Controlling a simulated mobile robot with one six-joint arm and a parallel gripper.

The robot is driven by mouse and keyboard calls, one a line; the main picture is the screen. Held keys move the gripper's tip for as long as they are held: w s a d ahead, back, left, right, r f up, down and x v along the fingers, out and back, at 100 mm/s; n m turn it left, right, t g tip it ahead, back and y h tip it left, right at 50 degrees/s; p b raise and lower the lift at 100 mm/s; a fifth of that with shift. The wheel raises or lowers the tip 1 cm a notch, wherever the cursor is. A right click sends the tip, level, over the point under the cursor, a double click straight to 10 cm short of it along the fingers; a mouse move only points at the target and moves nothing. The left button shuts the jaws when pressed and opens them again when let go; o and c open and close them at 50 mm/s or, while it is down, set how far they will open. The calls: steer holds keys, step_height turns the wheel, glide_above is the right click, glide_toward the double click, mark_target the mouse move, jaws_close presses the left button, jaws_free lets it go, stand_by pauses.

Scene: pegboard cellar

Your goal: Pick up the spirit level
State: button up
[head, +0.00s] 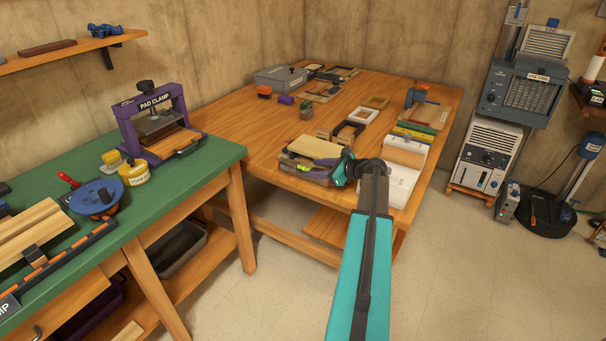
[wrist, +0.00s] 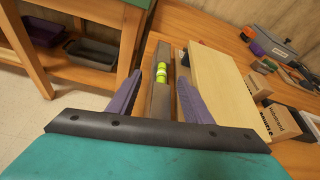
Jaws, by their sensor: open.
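The spirit level (wrist: 160,90) is a long dark grey-brown bar with bright yellow-green vials. In the wrist view it runs away from me between my two purple fingers. My gripper (wrist: 157,92) is open, with one finger on each side of the level. Whether either finger touches it I cannot tell. In the head view my gripper (head: 318,171) is low at the front edge of the wooden table, and it and my arm partly hide the level there. A pale wooden board (wrist: 222,82) lies close along the level's right side in the wrist view.
The wooden table (head: 262,150) holds frames, boxes and sanding blocks. White and coloured packs (head: 404,152) are right of my gripper. A green bench (head: 150,205) with a purple pad clamp (head: 155,118) stands to the left. Open floor (head: 460,260) lies at the right.

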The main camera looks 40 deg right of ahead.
mark_target(305, 168)
steer(key=shift+x, duration=2.3)
steer(key=shift+f, duration=0.1)
jaws_close()
steer(key=shift+r, duration=1.6)
steer(key=shift+s+a+r, duration=0.2)
steer(key=shift+s, duration=0.05)
steer(key=s+a+r, duration=0.1)
steer(key=s+a, duration=0.8)
steer(key=s, duration=0.3)
steer(key=shift+s+r+b, duration=0.15)
steer(key=shift+r+b, duration=0.05)
steer(key=shift+b, duration=0.1)
